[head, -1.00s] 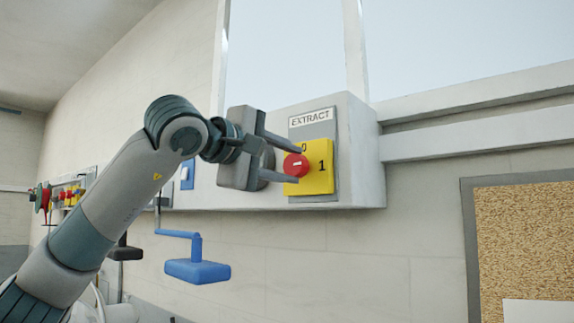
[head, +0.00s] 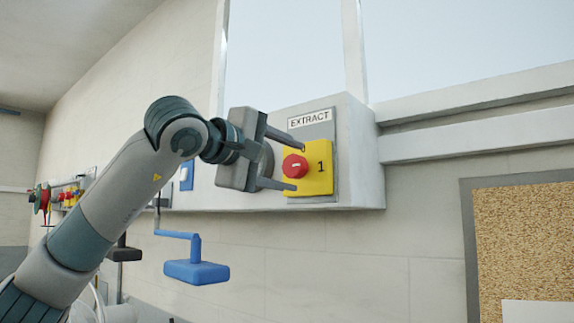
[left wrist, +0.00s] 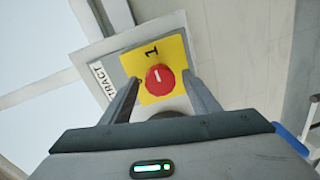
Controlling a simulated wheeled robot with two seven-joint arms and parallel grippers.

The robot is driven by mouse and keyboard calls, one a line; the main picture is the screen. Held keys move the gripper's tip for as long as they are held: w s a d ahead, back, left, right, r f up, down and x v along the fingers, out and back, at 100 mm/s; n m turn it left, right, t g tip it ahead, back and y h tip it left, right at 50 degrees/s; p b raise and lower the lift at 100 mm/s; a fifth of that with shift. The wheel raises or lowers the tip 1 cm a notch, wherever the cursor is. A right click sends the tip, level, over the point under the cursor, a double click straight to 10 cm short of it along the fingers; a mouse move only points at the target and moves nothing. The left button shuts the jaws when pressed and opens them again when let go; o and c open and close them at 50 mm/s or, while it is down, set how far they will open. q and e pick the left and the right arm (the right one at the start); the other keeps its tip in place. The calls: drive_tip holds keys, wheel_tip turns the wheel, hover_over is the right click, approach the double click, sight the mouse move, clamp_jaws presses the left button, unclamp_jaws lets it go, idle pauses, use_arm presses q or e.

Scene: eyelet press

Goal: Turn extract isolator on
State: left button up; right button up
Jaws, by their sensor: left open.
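The extract isolator is a round red knob (head: 295,166) on a yellow plate (head: 319,178), under an EXTRACT label (head: 309,119). A 1 is printed to the knob's right; the 0 above it is mostly hidden by my upper finger. The knob's short white mark looks level, towards the 1. In the left wrist view the mark on the knob (left wrist: 160,80) also points towards the 1. My left gripper (head: 298,168) is open, one finger above and one below the knob. In the left wrist view its fingers (left wrist: 162,83) stand apart from the knob's sides.
The isolator sits on a pale box (head: 361,150) on the wall, with trunking (head: 480,132) running right. A blue lever-like fitting (head: 196,271) hangs below left. A cork board (head: 525,240) is at the lower right.

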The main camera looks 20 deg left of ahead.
use_arm(q)
drive_tip(key=shift+s+a+b, duration=0.25)
drive_tip(key=shift+s+b, duration=0.1)
drive_tip(key=shift+s, duration=0.1)
drive_tip(key=b+v, duration=0.6)
drive_tip(key=v, duration=1)
drive_tip(key=shift+s, duration=0.2)
drive_tip(key=shift+w, duration=0.1)
